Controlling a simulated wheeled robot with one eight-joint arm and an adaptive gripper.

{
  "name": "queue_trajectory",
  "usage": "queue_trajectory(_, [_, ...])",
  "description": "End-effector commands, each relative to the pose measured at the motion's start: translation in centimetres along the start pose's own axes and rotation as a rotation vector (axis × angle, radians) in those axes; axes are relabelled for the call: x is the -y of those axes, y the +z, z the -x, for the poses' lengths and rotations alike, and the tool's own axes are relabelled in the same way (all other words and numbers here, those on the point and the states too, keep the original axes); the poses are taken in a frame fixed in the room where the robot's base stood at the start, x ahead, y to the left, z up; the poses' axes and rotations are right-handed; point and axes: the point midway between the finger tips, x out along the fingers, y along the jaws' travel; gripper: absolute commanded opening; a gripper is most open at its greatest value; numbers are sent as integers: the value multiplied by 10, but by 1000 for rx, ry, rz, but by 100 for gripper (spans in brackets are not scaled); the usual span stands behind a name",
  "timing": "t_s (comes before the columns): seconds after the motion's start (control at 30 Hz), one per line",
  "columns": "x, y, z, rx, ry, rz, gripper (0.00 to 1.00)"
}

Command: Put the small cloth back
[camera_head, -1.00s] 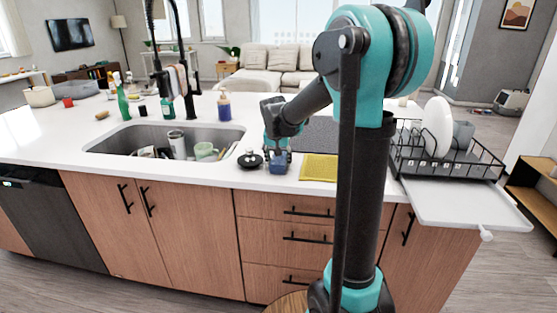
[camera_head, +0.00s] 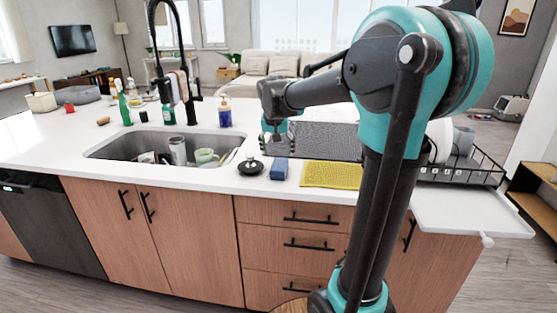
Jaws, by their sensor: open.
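A small blue block-like piece (camera_head: 279,169) lies on the white counter near its front edge, right of the sink; I cannot tell whether it is folded cloth or sponge. A flat yellow textured cloth or mat (camera_head: 331,175) lies just right of it. A pinkish and white cloth (camera_head: 178,88) hangs at the faucet. My gripper (camera_head: 274,148) is open, above and just behind the blue piece, apart from it. The fingertips are small and partly hard to make out.
A black round stopper-like item (camera_head: 250,167) sits left of the blue piece. The sink (camera_head: 165,148) holds dishes. A black dish rack (camera_head: 460,172) stands at the right, partly hidden by my arm.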

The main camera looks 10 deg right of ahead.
Motion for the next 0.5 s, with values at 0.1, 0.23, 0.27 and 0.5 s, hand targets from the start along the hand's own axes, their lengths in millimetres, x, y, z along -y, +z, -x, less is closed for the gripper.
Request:
queue_trajectory(0.1, [0,0,18,0,0,1,71])
queue_trajectory(0.23, [0,0,28,0,0,0,71])
queue_trajectory(0.27, [0,0,30,0,0,0,71])
queue_trajectory(0.5, [-14,21,19,6,-8,19,71])
